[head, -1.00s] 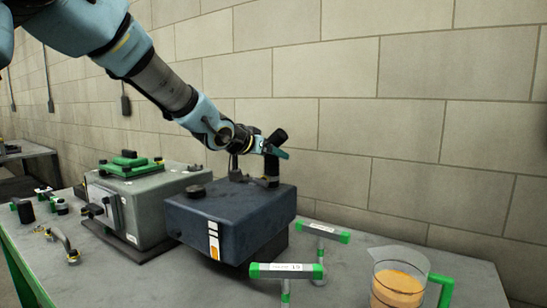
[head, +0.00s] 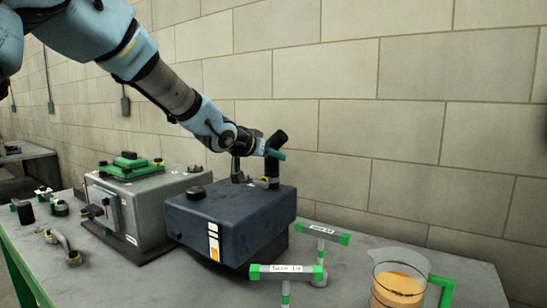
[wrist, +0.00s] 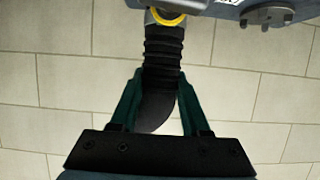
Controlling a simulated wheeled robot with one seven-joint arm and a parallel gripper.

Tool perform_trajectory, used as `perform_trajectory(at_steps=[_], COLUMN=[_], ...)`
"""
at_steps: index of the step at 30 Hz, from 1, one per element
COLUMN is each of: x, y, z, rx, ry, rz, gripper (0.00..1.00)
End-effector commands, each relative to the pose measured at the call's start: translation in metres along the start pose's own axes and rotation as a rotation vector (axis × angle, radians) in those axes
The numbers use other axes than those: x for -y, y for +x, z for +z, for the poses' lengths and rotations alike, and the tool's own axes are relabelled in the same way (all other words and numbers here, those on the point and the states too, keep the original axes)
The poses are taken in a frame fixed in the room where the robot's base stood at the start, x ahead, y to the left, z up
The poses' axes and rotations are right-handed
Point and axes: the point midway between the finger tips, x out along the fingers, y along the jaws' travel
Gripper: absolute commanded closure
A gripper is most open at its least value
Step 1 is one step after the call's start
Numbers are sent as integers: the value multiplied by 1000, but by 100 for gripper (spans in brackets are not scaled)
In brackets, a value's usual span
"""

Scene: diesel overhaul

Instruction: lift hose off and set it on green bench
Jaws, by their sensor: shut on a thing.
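The hose is a black ribbed elbow (wrist: 163,65) between my gripper's green fingers in the wrist view. My gripper (wrist: 158,95) is shut on it. In the head view the hose (head: 273,162) stands upright at the back right of the dark blue box (head: 218,215), and my gripper (head: 276,153) is at its upper part. A yellow ring (wrist: 166,18) circles the hose's far end, by the box. The hose's lower end still appears to meet the box top. The green-edged bench (head: 135,275) carries the box.
A grey box (head: 135,215) with a green top part stands left of the blue box. Two green-ended T-handles (head: 287,272) and a jug of amber liquid (head: 398,285) stand at the right. A curved pipe piece (head: 65,247) lies at the left. A block wall is close behind.

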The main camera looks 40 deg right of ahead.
Motion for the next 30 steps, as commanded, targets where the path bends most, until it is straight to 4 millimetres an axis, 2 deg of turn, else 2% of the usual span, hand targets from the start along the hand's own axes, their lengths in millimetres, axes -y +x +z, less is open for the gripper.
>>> perform_trajectory(at_steps=[2,20,25,30], x=[0,0,1,1], y=[0,-2,-8,-19], z=[0,-5,-21,-45], rx=[0,-2,-3,-3], ry=[0,0,0,-2], rz=[0,1,-1,-1], gripper=[100,100,100,100])
